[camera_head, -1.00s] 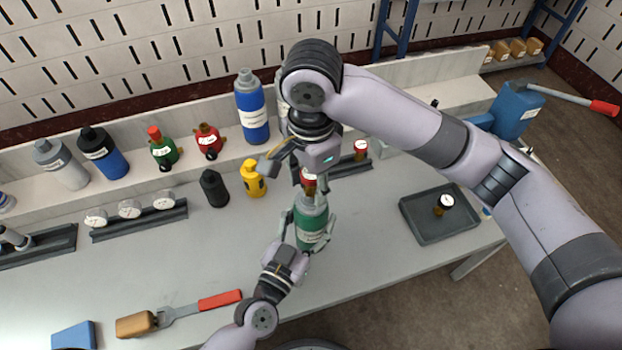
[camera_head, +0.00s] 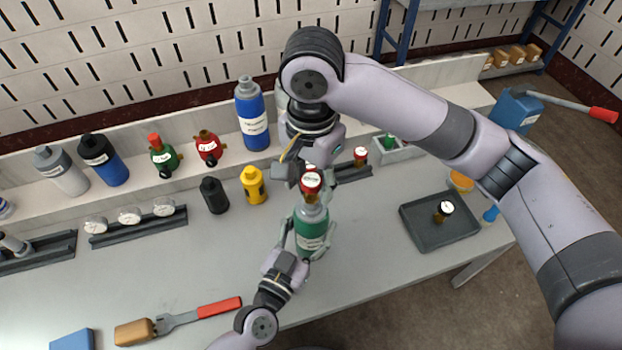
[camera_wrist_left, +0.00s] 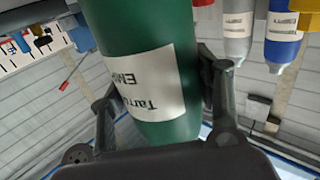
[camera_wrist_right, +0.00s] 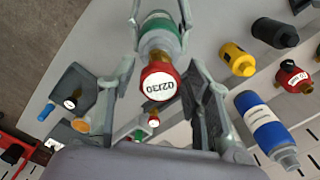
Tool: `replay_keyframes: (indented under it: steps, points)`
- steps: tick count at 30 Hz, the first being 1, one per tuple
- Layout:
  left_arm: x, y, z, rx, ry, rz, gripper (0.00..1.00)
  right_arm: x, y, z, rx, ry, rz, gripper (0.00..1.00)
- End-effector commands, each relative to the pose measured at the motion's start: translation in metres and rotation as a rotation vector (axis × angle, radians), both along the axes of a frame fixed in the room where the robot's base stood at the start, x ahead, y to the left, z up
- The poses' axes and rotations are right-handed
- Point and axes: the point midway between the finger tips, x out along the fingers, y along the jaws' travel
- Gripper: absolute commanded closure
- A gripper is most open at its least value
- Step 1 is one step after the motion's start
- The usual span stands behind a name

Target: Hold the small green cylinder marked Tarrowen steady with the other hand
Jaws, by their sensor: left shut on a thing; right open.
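The small green cylinder (camera_head: 312,228) stands roughly upright over the middle of the table, with a white label and a grey shoulder. In the left wrist view its label (camera_wrist_left: 147,82) reads "Tarr..." upside down. My left gripper (camera_head: 308,246) is shut around its body.
A yellow cylinder (camera_head: 253,185) and a black one (camera_head: 214,195) stand to the left. Blue, grey and valve-topped items line the back ledge. A grey tray (camera_head: 420,238) holding a gauge is at right. A red-handled wrench (camera_head: 190,315) lies at front left.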

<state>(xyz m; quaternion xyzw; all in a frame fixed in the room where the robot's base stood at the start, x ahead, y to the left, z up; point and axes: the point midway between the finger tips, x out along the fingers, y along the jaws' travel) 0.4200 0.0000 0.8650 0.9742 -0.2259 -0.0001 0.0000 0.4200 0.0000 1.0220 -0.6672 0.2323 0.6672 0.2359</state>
Motion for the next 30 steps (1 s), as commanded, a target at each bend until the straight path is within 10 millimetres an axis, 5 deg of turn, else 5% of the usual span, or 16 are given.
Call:
replay_keyframes:
  steps: [6,17,30]
  points:
    - [0.0,0.0001,-0.0001,0.001,0.0,0.0,0.75,0.0001,-0.0001,-0.0001,-0.001,0.0,0.211,0.54]
    - [0.0,0.0001,-0.0001,0.001,0.0,0.0,0.75,0.0002,-0.0001,-0.0001,-0.001,0.0,0.258,0.54]
    - [0.0,0.0001,0.0,0.001,0.0,0.0,0.75,0.0002,-0.0002,-0.0001,-0.001,0.0,0.743,0.54]
